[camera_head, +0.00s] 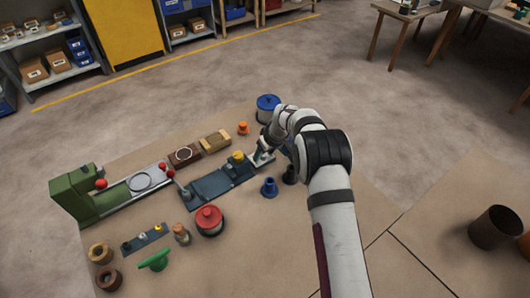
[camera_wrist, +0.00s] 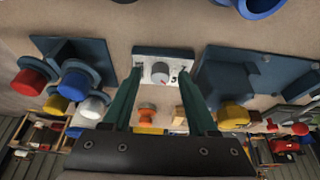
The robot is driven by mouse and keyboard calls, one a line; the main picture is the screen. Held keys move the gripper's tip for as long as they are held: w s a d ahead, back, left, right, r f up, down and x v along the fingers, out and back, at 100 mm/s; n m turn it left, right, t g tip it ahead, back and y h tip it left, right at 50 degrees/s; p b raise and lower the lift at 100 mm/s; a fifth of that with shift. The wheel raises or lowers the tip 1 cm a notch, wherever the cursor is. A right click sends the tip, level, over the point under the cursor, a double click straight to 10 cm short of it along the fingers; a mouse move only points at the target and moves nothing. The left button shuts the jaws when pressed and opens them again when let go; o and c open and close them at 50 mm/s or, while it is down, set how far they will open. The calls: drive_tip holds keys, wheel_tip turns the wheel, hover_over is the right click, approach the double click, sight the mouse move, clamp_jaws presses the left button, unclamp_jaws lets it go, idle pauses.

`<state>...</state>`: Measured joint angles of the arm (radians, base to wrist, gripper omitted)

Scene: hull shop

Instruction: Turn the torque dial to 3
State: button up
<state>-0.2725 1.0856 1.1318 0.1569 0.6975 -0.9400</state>
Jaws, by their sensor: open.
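The torque dial (camera_wrist: 160,73) is a small round grey knob on a white plate set in a dark block, in the middle of the wrist view. Small dark marks show on the plate, and a small reddish mark shows at the knob; the pointed-at number is too small to read. My gripper (camera_wrist: 160,80) is open, with one green finger on each side of the dial. I cannot tell whether the fingers touch it. In the head view my gripper (camera_head: 264,152) is low over the bench by a pale plate, and my wrist hides the dial.
A dark blue base with a yellow knob (camera_head: 238,156) stands close left of my gripper. A blue spool (camera_head: 268,105) is behind; blue (camera_head: 270,187) and black cones stand in front. A red-topped canister (camera_head: 209,220) is nearer. The bench right of my arm is mostly bare.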

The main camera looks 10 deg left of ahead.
drive_tip(key=shift+c, duration=0.2)
clamp_jaws()
drive_tip(key=shift+m, duration=0.3)
drive_tip(key=m+h, duration=0.1)
drive_tip(key=m, duration=0.2)
drive_tip(key=shift+s+a+t, duration=0.1)
drive_tip(key=shift+t, duration=0.3)
drive_tip(key=shift+a+m+h, duration=0.1)
drive_tip(key=shift+m+h, duration=0.8)
drive_tip(key=shift+m, duration=1.2)
drive_tip(key=shift+s, duration=0.1)
